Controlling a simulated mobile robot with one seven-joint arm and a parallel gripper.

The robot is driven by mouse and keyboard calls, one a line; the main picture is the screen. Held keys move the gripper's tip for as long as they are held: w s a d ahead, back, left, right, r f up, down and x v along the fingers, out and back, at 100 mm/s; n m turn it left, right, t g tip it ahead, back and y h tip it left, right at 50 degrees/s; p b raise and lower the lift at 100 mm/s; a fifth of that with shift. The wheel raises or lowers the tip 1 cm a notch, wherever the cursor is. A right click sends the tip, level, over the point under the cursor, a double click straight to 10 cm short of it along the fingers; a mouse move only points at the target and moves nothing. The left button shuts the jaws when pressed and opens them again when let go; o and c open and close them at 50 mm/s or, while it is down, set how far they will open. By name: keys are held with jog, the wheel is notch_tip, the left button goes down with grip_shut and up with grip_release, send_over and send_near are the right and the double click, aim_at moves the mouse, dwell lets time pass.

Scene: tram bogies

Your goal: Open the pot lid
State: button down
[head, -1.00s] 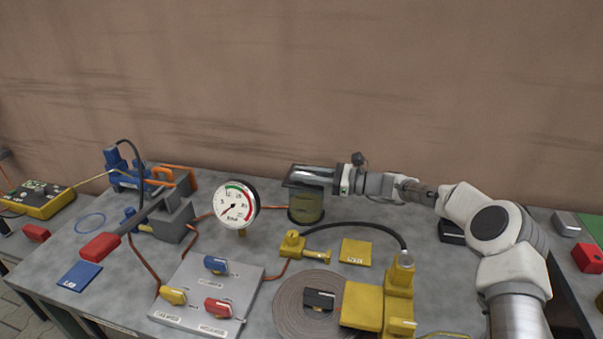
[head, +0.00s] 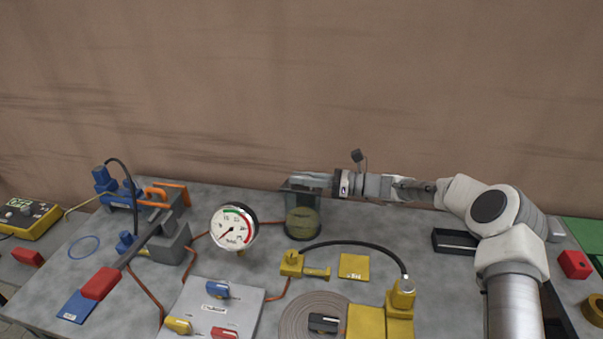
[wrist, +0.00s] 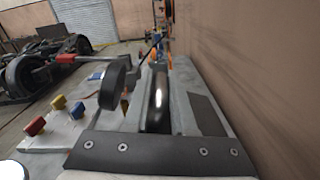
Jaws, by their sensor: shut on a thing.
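The pot (head: 303,224) is a short round vessel with a yellow-green lower part, standing upright near the back of the grey bench. Its top is a darker grey, see-through part just under my gripper (head: 310,181). My gripper reaches in level from the right and is shut at the pot's top. The thing between its fingers looks like the lid, but the lid's edge is hard to make out. I cannot tell whether the lid is apart from the pot. In the wrist view, a dark glossy rounded shape (wrist: 157,100) stands ahead of my gripper mount.
A round pressure gauge (head: 233,228) stands close left of the pot. A yellow fitting with a black hose (head: 352,243) lies in front. A grey valve panel (head: 214,308) and a red-handled lever (head: 101,283) are further left. The wall (head: 300,90) is close behind.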

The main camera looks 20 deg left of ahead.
jog(key=w+r+m, duration=0.1)
jog(key=w+m+p, duration=0.1)
jog(key=shift+w+a+r+m, duration=0.15)
jog(key=shift+w+r+m, duration=0.05)
jog(key=shift+r+m, duration=0.2)
jog(key=w+m, duration=0.2)
jog(key=shift+a+r+m, duration=0.2)
jog(key=shift+r+m, duration=0.1)
jog(key=shift+m, duration=0.1)
jog(key=w+m+b, duration=0.3)
jog(key=shift+a, duration=0.3)
jog(key=shift+w+a+r+m+b, duration=0.1)
jog(key=shift+w+m+b, duration=0.3)
jog(key=shift+w+b, duration=0.65)
jog(key=shift+s+b, duration=0.25)
jog(key=shift+b, duration=0.1)
jog(key=c, duration=0.8)
grip_release()
jog(key=shift+o, duration=0.2)
jog(key=shift+r, duration=0.1)
jog(key=w+d, duration=0.2)
jog(key=d, duration=0.9)
jog(key=shift+w+d+p, duration=0.15)
jog(key=shift+d+p, duration=0.25)
